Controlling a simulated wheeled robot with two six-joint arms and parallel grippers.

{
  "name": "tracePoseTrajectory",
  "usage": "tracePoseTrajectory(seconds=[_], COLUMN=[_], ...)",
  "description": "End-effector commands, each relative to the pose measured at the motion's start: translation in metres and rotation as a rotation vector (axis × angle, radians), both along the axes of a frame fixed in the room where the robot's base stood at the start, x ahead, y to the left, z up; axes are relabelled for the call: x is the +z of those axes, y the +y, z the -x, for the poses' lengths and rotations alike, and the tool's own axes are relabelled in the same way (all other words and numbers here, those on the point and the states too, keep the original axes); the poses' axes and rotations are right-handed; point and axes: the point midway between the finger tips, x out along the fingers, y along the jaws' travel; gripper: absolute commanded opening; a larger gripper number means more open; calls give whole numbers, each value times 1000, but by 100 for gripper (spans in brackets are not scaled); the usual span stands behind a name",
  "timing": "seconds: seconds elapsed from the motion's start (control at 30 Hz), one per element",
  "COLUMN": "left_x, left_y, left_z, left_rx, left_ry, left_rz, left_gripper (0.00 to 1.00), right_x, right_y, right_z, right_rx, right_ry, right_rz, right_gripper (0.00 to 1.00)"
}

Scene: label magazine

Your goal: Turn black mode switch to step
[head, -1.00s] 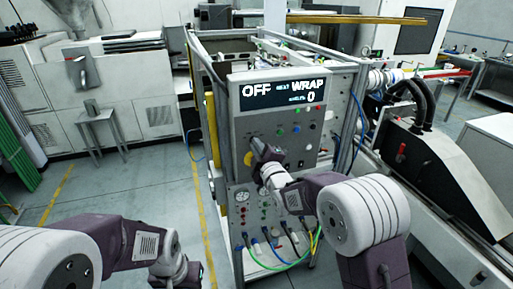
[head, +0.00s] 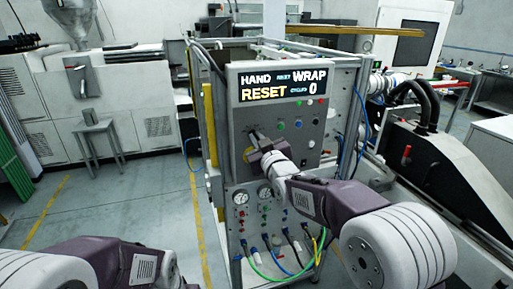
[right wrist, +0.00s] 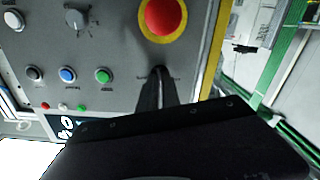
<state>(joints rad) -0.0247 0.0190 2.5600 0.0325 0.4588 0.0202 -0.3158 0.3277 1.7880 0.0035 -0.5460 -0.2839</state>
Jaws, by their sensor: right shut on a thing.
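My right gripper (head: 254,141) reaches the upper left of the grey control panel (head: 233,120). In the right wrist view its dark fingers (right wrist: 160,78) are shut at the panel face, on what appears to be the black mode switch. The fingers hide nearly all of the switch, and its printed labels are too small to read. The display (head: 283,85) above reads HAND, WRAP, RESET and 0. Only part of my left arm (head: 110,262) shows at lower left; its gripper is out of the picture.
In the right wrist view a red stop button (right wrist: 162,14) on a yellow ring sits close to the fingers. A small dial (right wrist: 75,20) and black, blue (right wrist: 67,75) and green (right wrist: 104,76) buttons lie left. Cables (head: 262,262) hang below the panel.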

Motion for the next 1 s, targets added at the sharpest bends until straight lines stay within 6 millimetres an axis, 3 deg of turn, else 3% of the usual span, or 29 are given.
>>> tracePoseTrajectory(seconds=[0.03,0.4,1.0], left_x=[-9,-35,-51], left_y=[0,0,0], left_z=[0,0,0], left_rx=[0,0,0], left_ry=[0,0,0], left_rz=[0,0,0], left_gripper=[36,36,36], right_x=[-6,-5,-4], right_y=[0,-1,-1], right_z=[0,0,0], right_rx=[0,-1,-1], right_ry=[14,119,210], right_rz=[-41,-355,-624], right_gripper=[0,0,0])
